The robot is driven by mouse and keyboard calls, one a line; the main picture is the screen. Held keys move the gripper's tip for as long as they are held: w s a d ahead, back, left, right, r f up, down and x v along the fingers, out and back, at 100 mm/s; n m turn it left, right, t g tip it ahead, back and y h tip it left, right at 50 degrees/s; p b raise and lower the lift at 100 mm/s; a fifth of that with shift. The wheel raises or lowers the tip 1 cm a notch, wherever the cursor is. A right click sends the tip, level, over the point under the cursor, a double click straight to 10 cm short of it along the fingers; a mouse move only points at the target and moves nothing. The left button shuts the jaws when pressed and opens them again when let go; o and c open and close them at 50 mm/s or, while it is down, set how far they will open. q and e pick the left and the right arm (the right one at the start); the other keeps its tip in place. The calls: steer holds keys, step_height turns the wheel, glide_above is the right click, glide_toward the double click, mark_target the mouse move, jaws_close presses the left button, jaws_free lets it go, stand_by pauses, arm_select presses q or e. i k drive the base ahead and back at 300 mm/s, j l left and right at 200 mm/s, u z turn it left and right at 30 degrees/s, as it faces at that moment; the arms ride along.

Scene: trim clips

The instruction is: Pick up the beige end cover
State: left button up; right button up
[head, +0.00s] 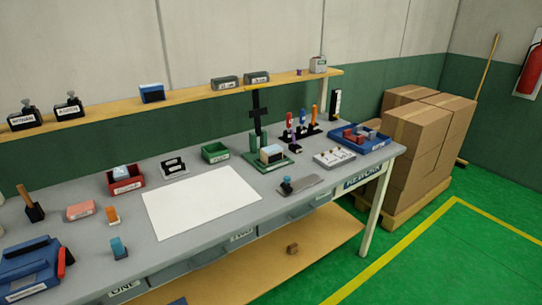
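I cannot single out a beige end cover with certainty at this size. A small block with pale beige and light-blue faces (271,154) sits on a green fixture (283,164) towards the back right of the workbench. A small brown block (292,248) lies on the wooden lower shelf under the bench. Neither of my grippers is in view, and nothing is seen being held.
The grey workbench (310,178) carries a white sheet (201,201), a red bin (126,185), a green bin (215,153), a blue tray (376,143) and a blue case (30,268). Stacked cartons (418,150) stand right of it. Green floor there is clear.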

mark_target(273, 154)
steer(key=i+l, duration=0.8)
